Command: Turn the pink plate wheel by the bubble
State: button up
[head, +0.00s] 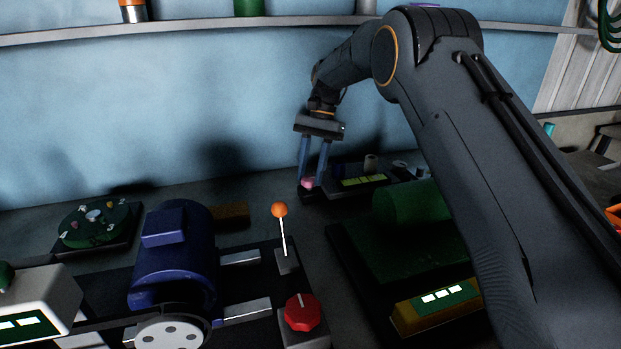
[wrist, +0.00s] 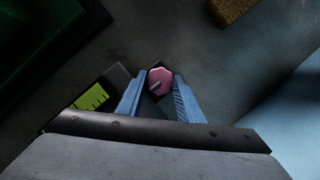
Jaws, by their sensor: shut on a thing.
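The pink plate wheel (wrist: 159,80) is a small lobed knob with a grey bar-shaped mark on its face. It sits at the end of a dark plate (wrist: 118,76) that also carries a yellow-green display. In the head view the wheel (head: 308,183) is small, near the wall. My gripper (head: 315,180) points down over it, with its two blue fingers on either side of the wheel. In the wrist view the gripper (wrist: 157,92) is shut on the wheel. The bubble is the yellow-green display (wrist: 92,97) with dark lines; its finer detail is too small to read.
A blue motor (head: 175,258), an orange-tipped lever (head: 280,210) and a red knob (head: 301,312) stand on the left of the bench. A brown block (head: 231,212) lies near the wall. Bare bench separates them.

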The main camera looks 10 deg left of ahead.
jog(key=shift+a+n+h+b, duration=0.1)
jog(key=shift+n+h+b, duration=0.4)
jog(key=shift+n, duration=0.5)
jog(key=o, duration=1.1)
jog(key=shift+c, duration=0.2)
jog(key=shift+r, duration=0.1)
